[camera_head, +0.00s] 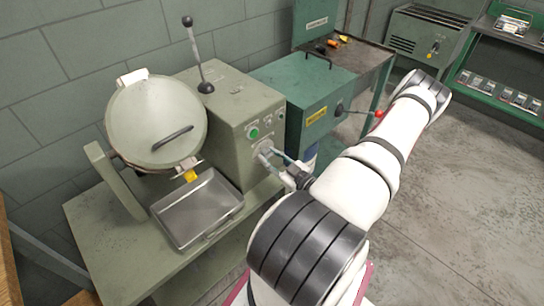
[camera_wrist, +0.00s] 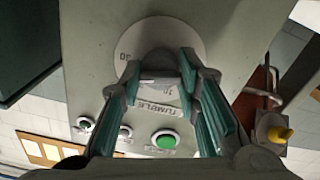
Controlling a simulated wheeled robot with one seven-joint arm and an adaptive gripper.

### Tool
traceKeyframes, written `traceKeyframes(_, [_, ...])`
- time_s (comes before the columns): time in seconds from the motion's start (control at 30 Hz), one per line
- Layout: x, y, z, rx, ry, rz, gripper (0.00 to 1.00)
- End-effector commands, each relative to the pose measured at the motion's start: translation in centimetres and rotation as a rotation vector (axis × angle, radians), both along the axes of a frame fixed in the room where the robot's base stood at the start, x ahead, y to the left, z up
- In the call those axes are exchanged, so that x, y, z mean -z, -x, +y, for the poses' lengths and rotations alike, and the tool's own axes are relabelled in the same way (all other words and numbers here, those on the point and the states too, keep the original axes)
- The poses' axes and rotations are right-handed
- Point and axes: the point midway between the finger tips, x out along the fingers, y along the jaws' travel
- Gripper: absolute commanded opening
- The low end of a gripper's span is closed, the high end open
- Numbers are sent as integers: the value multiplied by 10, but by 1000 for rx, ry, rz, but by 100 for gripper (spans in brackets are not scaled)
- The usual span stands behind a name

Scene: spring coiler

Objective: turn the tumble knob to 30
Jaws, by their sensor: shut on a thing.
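The tumble knob (camera_wrist: 158,62) is a dark round knob on a pale dial plate (camera_wrist: 150,30) on the machine's grey-green front panel. My gripper (camera_wrist: 160,66) is shut on it, with one teal-padded finger on each side. A number that looks like 30 shows left of the knob, and part of another number shows below it. The TUMBLE label (camera_wrist: 160,108) lies between my fingers. The knob's pointer cannot be made out. In the head view my gripper (camera_head: 279,160) reaches the panel's front, and its fingers hide most of the knob.
A green button (camera_wrist: 165,140) and smaller controls sit near the knob. The tumbler machine (camera_head: 228,110) has a round lidded drum (camera_head: 150,115) and a metal tray (camera_head: 195,210). A green machine (camera_head: 305,90) with a red-tipped lever (camera_head: 378,114) stands close beside my arm.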

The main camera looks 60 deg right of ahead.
Motion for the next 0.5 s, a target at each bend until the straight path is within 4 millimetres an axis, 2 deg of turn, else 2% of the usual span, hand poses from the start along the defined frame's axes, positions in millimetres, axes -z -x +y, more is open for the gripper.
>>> traceKeyframes(0.2, [2,1,1,-1,-148,-28,2])
traceKeyframes(0.5, [2,1,1,0,-260,-56,2])
